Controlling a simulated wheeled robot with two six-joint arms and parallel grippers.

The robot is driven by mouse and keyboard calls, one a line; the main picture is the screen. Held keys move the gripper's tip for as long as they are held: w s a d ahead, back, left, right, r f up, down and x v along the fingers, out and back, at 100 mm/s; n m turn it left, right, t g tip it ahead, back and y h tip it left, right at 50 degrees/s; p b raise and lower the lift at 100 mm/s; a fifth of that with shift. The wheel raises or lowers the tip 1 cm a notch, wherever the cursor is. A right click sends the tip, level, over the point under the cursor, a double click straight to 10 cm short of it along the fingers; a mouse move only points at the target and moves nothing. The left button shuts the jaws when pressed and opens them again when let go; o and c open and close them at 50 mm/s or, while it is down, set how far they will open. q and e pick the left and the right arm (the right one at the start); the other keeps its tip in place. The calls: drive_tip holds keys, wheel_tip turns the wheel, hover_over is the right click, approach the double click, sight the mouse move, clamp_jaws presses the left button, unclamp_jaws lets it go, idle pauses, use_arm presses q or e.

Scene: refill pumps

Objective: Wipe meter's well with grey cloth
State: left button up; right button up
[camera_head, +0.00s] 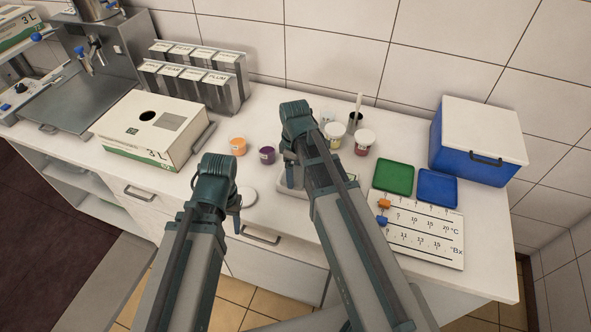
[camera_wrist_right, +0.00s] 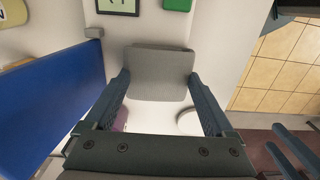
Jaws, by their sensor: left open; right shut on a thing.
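My right gripper (camera_wrist_right: 159,92) is shut on the grey cloth (camera_wrist_right: 160,72), a flat grey piece spanning both fingers in the right wrist view. Beyond it lies the meter (camera_wrist_right: 158,28), white, with a dark-framed display and a green patch. The meter's well cannot be seen. In the head view my right gripper (camera_head: 291,174) points down over the counter, and my arm hides most of the meter (camera_head: 286,190). I cannot tell whether cloth and meter touch. My left gripper (camera_head: 237,204) is open and empty near a white round lid (camera_head: 248,197) at the counter's front.
An orange cup (camera_head: 238,146) and a purple cup (camera_head: 267,155) stand left of my right gripper. Lidded jars (camera_head: 364,141) stand behind. Green (camera_head: 394,177) and blue (camera_head: 437,187) trays, a scale board (camera_head: 425,232) and a blue cooler (camera_head: 470,150) are on the right.

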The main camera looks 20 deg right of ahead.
drive_tip(key=shift+s+a, duration=0.15)
drive_tip(key=shift+s, duration=0.1)
drive_tip(key=shift+w, duration=0.3)
drive_tip(key=shift+w+d, duration=0.25)
drive_tip(key=shift+d, duration=0.1)
drive_tip(key=shift+s, duration=0.15)
idle(0.4)
drive_tip(key=shift+s+a, duration=0.25)
drive_tip(key=shift+s, duration=0.05)
drive_tip(key=shift+s+a, duration=0.1)
idle(0.3)
drive_tip(key=shift+w+d, duration=0.3)
drive_tip(key=shift+w, duration=0.15)
